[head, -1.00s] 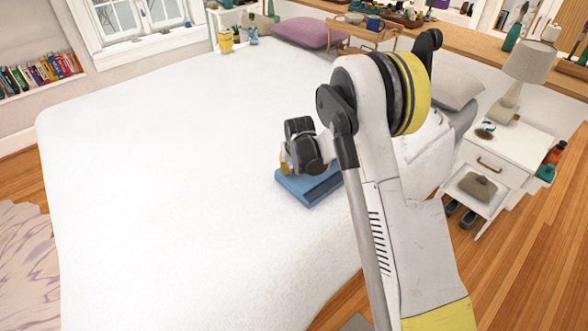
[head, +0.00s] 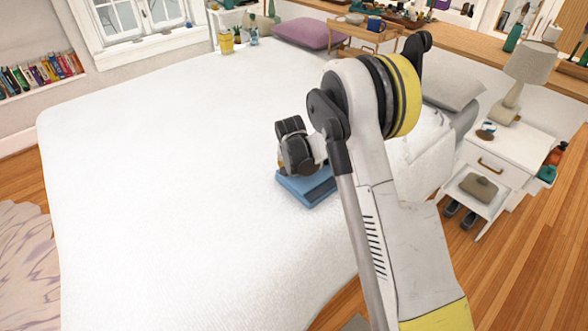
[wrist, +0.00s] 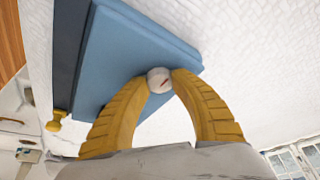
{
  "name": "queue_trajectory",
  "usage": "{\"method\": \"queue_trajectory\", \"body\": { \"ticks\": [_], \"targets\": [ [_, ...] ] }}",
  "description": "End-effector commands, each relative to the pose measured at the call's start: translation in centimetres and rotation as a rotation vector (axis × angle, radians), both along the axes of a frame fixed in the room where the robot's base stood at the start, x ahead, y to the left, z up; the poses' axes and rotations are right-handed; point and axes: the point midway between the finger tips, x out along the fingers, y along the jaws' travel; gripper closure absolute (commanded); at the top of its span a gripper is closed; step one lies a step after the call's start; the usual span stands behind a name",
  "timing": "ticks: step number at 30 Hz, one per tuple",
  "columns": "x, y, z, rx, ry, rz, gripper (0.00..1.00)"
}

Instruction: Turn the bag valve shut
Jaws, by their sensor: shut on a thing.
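A blue bag (head: 304,187) lies flat on the white bed, below my wrist in the head view. It fills the upper middle of the wrist view (wrist: 135,55), with a darker blue section along its left side. A small round white valve knob (wrist: 158,80) with a reddish mark sits at the bag's edge. My gripper (wrist: 158,84) has its two yellow fingertips closed on the sides of this knob. In the head view the fingers and the knob are mostly hidden behind my wrist.
The white bed (head: 170,150) is wide and clear around the bag. A white nightstand (head: 510,150) with a lamp (head: 527,75) stands at the right. Pillows (head: 310,32) lie at the bed's far end. In the wrist view a yellow object (wrist: 57,120) shows at the left.

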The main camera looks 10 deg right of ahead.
Motion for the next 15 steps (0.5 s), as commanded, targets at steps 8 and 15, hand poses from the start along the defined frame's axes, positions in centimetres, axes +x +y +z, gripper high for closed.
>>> {"method": "queue_trajectory", "body": {
  "ticks": [8,15],
  "targets": [
    [-0.07,-0.01,-0.07,0.001,0.002,0.000,0.45],
    [-0.27,0.09,0.61,0.000,0.001,0.001,0.45]
  ]
}}
